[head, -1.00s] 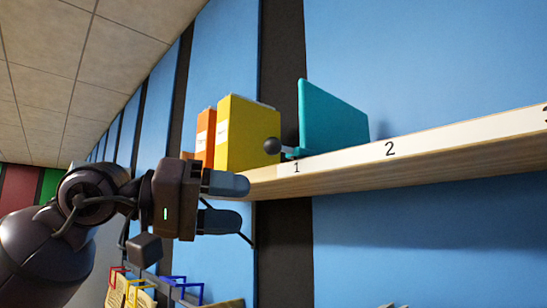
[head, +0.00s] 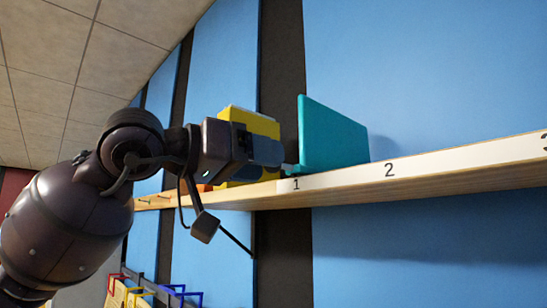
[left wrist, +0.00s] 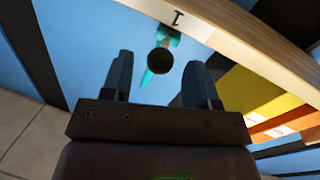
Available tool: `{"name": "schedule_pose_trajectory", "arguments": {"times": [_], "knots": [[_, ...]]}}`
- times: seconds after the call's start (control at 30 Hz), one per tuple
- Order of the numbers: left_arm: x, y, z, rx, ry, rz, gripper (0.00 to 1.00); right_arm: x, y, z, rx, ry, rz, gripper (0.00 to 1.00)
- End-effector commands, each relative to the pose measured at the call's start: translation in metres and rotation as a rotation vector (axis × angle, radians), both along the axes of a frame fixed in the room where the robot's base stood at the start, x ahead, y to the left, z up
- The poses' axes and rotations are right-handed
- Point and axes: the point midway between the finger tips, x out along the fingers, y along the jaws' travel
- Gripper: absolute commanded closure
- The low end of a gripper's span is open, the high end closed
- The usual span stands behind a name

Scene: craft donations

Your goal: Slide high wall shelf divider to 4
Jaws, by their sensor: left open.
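The teal shelf divider (head: 333,138) stands upright on the high wall shelf (head: 430,178), just above the label 1 (head: 296,184). Its dark round knob (left wrist: 159,61) shows in the left wrist view, with a thin teal edge (left wrist: 150,77) behind it. My left gripper (head: 280,153) is open at the left of the divider, in front of the yellow box. In the left wrist view its two fingers lie on either side of the knob, which is not gripped. In the head view the gripper hides the knob. The label 4 is not visible. My right gripper is not in view.
A yellow box (head: 245,120) stands on the shelf left of the divider, partly behind my gripper. The shelf is clear to the right, past the label 2 (head: 389,169). Coloured wire holders (head: 180,295) hang below at the left.

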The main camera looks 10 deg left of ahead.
Motion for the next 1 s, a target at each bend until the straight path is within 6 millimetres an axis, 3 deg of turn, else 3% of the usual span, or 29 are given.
{"name": "schedule_pose_trajectory", "arguments": {"times": [0.2,0.6,0.93,1.0], "knots": [[0.015,-0.015,0.001,-0.001,0.0,-0.002,0.46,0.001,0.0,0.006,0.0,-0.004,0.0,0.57],[0.019,-0.019,0.0,0.001,0.001,-0.001,0.46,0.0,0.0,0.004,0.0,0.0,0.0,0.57],[0.019,-0.019,0.0,0.0,0.001,0.0,0.96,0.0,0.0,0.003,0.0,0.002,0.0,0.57],[0.019,-0.019,0.0,0.0,0.001,0.0,1.0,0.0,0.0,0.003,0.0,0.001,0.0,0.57]]}}
